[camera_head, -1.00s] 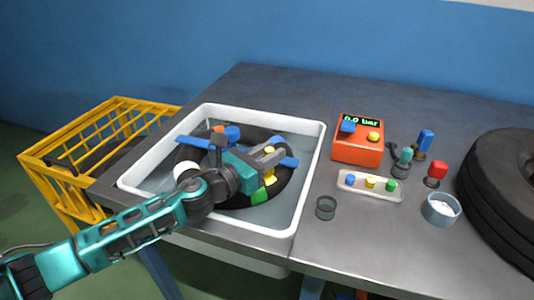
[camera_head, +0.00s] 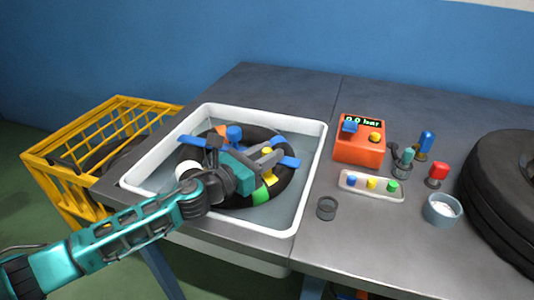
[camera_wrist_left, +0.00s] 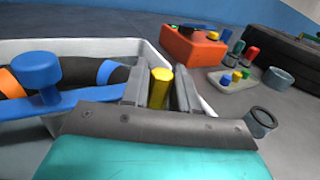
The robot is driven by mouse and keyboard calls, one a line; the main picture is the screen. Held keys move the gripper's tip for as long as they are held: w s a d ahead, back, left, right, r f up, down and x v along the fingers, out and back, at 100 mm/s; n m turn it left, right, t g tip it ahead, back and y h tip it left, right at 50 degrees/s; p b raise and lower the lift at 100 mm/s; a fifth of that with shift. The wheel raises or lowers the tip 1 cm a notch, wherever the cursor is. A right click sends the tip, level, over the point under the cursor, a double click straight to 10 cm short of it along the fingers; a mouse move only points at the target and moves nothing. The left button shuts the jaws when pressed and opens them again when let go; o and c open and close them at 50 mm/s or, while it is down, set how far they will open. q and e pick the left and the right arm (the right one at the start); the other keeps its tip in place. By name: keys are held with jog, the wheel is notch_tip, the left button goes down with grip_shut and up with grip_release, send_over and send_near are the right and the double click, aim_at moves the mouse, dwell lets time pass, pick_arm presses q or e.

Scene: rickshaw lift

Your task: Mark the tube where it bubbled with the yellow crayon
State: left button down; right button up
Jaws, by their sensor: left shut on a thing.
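The black inner tube (camera_head: 284,182) lies in the white basin (camera_head: 310,190). It has a green band (camera_head: 262,194) at the front and an orange one (camera_head: 222,130) at the back. A blue bar with a round knob (camera_head: 234,133) lies across it. My left gripper (camera_head: 267,160) is over the tube's right part, shut on the yellow crayon (camera_wrist_left: 160,87). The crayon's lower end (camera_head: 269,176) shows below the jaws, near the green band; I cannot tell whether it touches the tube. My right gripper is not in view.
Right of the basin stand an orange pressure box (camera_head: 358,151) reading 0.0 bar, a small tray (camera_head: 350,190) with blue, yellow and green pieces, a dark cup (camera_head: 326,208) and a grey bowl (camera_head: 441,210). A tyre (camera_head: 500,190) fills the right edge. A yellow crate (camera_head: 60,165) is at left.

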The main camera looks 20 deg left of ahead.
pick_arm(q)
notch_tip(320, 180, up, 2)
jog(key=shift+p, duration=0.7)
jog(key=shift+r+p, duration=0.65)
jog(key=shift+r, duration=0.05)
notch_tip(320, 180, up, 3)
jog(key=p, duration=0.3)
jog(key=shift+r, duration=0.2)
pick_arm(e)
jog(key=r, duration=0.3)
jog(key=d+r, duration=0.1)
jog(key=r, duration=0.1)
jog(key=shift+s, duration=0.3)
pick_arm(q)
jog(key=shift+f, duration=0.1)
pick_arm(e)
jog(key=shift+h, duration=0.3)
